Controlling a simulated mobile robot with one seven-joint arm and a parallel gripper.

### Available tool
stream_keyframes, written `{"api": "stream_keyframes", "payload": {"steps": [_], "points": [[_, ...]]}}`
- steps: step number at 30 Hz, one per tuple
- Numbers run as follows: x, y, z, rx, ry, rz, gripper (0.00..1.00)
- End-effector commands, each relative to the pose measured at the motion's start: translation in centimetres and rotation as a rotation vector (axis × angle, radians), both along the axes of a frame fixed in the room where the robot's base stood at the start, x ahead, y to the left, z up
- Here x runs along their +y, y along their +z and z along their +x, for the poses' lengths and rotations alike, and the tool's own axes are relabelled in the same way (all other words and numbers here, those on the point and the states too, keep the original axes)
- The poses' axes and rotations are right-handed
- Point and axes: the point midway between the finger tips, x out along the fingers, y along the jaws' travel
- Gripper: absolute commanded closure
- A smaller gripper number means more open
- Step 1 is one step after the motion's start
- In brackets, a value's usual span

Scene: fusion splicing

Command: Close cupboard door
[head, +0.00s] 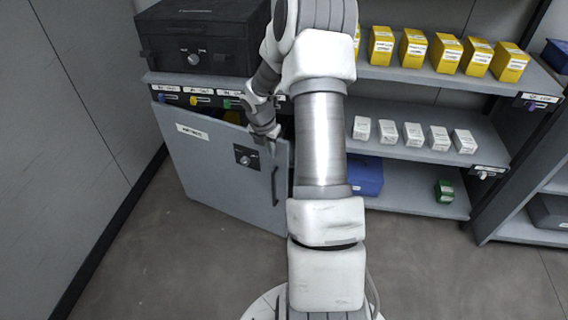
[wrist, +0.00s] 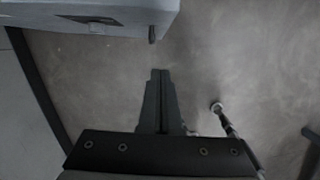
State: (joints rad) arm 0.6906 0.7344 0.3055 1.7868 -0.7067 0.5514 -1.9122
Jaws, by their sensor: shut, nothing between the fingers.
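The grey cupboard door (head: 215,165) stands partly open at the left in the head view. Its right side is swung out from the shelf unit, and a dark gap shows behind its top right. It has a label, a black lock plate (head: 247,157) and a dark vertical handle (head: 275,187) near its right edge. My gripper (head: 271,146) is at the door's upper right edge; I cannot tell whether it touches. In the wrist view my gripper (wrist: 160,72) is shut and empty, over the floor. A grey panel, probably the door (wrist: 150,10), shows at the top there.
A black case (head: 200,40) sits on top of the cupboard. Shelves to the right hold yellow boxes (head: 445,53), white boxes (head: 413,134), a blue bin (head: 366,178) and a green box (head: 445,191). A wall stands at the left. The floor before the door is clear.

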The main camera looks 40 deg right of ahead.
Motion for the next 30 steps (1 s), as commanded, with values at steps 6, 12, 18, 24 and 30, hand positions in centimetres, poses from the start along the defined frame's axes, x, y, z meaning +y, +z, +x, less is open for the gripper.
{"api": "stream_keyframes", "payload": {"steps": [6,12,18,24,30], "points": [[-0.5,-2.8,0.2,0.002,0.002,0.0,1.0],[-1.5,-7.2,0.7,0.002,0.002,0.0,1.0],[-3.0,-9.9,1.4,-0.002,-0.003,-0.001,1.0],[-5.1,-9.8,2.4,-0.001,-0.002,-0.001,1.0],[-5.7,-9.7,2.8,0.001,0.0,0.0,1.0]]}}
